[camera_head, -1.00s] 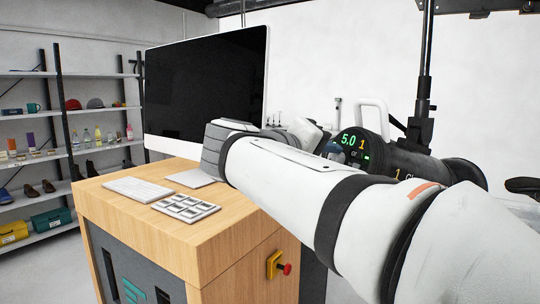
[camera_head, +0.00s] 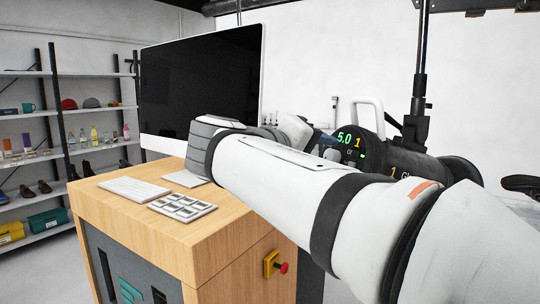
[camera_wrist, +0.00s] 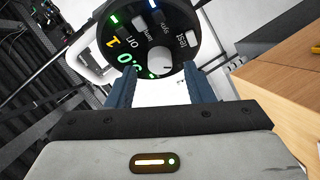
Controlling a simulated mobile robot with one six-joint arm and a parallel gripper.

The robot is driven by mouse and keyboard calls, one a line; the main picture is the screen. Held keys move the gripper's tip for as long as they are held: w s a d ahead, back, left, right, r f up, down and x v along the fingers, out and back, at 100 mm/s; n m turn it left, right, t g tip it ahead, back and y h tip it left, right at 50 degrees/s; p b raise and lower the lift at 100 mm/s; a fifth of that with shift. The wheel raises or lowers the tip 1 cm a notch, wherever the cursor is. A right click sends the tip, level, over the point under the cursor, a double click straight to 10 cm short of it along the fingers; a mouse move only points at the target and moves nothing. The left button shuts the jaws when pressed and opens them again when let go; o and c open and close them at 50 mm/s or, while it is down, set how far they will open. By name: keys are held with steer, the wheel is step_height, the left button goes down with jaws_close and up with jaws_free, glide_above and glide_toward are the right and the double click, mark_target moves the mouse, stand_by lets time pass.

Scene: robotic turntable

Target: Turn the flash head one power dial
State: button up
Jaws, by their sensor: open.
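The flash head (camera_head: 408,160) is a dark cylinder on a black stand, right of the monitor. Its round black rear panel shows a green 5.0 and an orange 1 in the head view. In the wrist view the panel (camera_wrist: 181,41) fills the top middle, with green and blue lights and printed labels. A pale round dial (camera_wrist: 160,66) sits at the panel's lower edge. My gripper (camera_wrist: 160,73) is open, its two blue fingers on either side of the dial. Contact with the dial cannot be told. In the head view my arm hides part of the gripper.
A wooden cabinet (camera_head: 215,238) holds a large monitor (camera_head: 200,88), a keyboard (camera_head: 134,188) and a button pad (camera_head: 182,207). A red button (camera_head: 283,267) is on its side. A white handle (camera_head: 369,108) rises above the flash head. Shelves stand at the left.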

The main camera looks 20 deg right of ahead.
steer(key=v, duration=0.6)
steer(key=shift+a, duration=0.15)
step_height(320, 180, down, 16)
steer(key=s+n+g+y+p, duration=0.1)
steer(key=n+g+y+p, duration=0.15)
steer(key=y, duration=0.35)
steer(key=s+a+f+m+y, duration=0.1)
steer(key=s+a+f+y, duration=0.1)
steer(key=f, duration=0.6)
steer(key=s+a+f+m+g+y+p, duration=0.1)
steer(key=s+a+f+y, duration=0.2)
steer(key=f, duration=0.6)
steer(key=s+y, duration=0.2)
steer(key=y, duration=0.1)
steer(key=shift+a, duration=0.2)
steer(key=shift+s+f, duration=0.15)
steer(key=shift+c, duration=0.4)
